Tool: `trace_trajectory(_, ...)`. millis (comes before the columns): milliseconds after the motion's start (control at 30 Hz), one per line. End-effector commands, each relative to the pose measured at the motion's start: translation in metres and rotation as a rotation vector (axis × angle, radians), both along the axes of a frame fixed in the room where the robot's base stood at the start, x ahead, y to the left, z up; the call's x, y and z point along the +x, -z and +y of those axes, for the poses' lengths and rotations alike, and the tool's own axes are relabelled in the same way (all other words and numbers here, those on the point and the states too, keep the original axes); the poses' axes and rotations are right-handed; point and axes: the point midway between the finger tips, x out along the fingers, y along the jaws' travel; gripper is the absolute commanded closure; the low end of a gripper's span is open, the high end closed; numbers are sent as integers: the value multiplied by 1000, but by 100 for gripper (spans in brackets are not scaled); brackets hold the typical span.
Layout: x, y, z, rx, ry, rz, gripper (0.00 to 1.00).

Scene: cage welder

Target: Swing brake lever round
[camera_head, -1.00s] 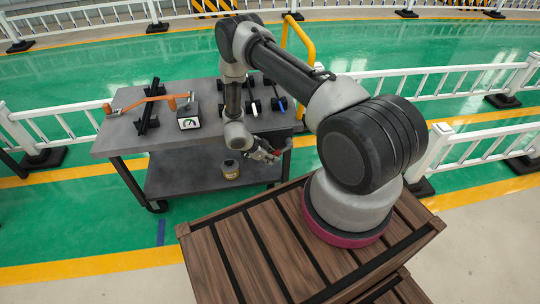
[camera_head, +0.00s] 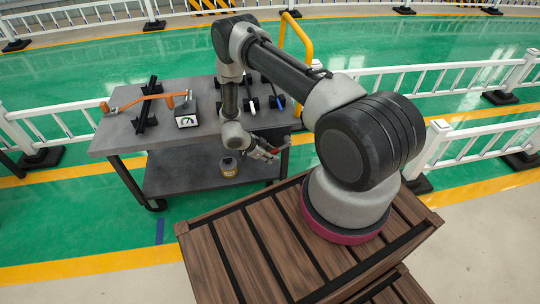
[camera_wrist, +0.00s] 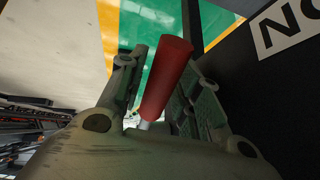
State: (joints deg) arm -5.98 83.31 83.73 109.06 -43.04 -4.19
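The brake lever's red handle (camera_wrist: 167,78) shows in the wrist view as a smooth cylinder on a thin grey rod. My gripper (camera_wrist: 160,85) has one finger on each side of it. A narrow gap shows between the handle and the left finger. The right finger lies close beside the handle, and I cannot tell whether they touch. In the head view my gripper (camera_head: 266,152) is low at the right end of the grey cart (camera_head: 190,91), below its top. The handle is small there, and the lever's pivot is hidden.
On the cart top are an orange-ended bar (camera_head: 150,98) on a black stand, a gauge box (camera_head: 186,118) and black racks. White railings (camera_head: 450,145) and a yellow post (camera_head: 298,60) are nearby. A dark panel (camera_wrist: 285,90) fills the wrist view's right side.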

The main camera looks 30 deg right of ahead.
Motion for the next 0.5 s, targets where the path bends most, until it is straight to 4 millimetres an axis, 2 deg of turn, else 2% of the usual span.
trace_trajectory(167,1,-18,15,0,-2,-2,66)
trace_trajectory(500,0,-73,62,0,-1,-1,66)
